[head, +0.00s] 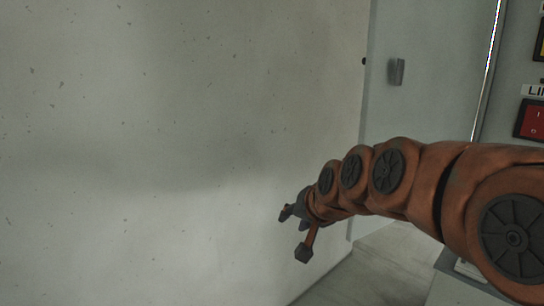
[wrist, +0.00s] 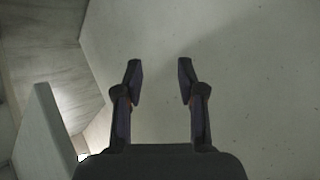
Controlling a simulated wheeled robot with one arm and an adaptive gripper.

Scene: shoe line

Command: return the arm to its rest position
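My orange arm stretches from the right side of the head view toward the middle. My gripper (head: 292,234) is at its end, in front of a pale wall and pointing to the left and down. In the wrist view my gripper (wrist: 159,82) shows two dark fingers standing apart with an empty gap between them. Nothing is held. Only bare wall shows beyond the fingertips.
A pale speckled wall (head: 180,120) fills the left and middle. A grey door (head: 425,90) with a dark handle (head: 397,71) stands behind the arm. A red switch box (head: 531,119) is at the right edge. Some floor (head: 375,270) shows below the arm.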

